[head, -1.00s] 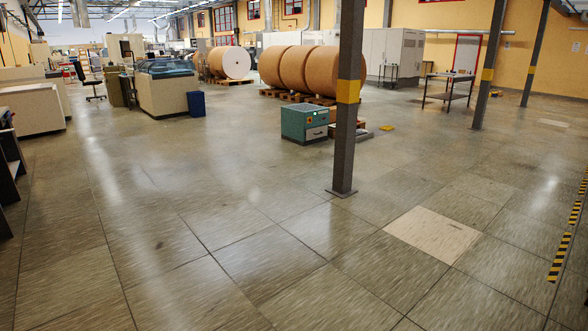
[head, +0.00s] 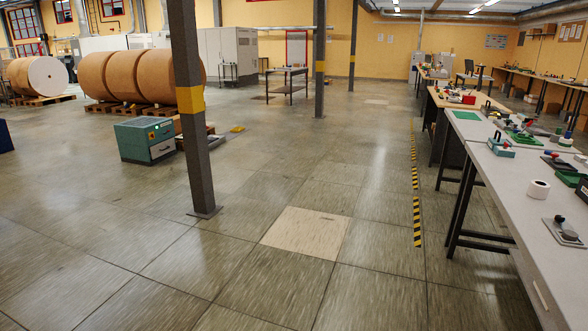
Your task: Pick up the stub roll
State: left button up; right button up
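A small white roll with a dark core hole (head: 539,189) lies on the near grey workbench (head: 500,186) at the right of the head view; it looks like the stub roll. It stands apart from the tools around it. Neither of my grippers is in view.
A grey column (head: 193,120) with a yellow band stands left of centre, with a green cabinet (head: 146,139) behind it. Large brown paper rolls (head: 135,76) lie on pallets at the back left. Black-yellow floor tape (head: 417,220) runs beside the benches. The middle floor is clear.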

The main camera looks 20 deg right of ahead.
aim_at(538, 189)
jog(key=i+l+z, duration=0.1)
jog(key=i+z, duration=0.85)
jog(key=z, duration=0.2)
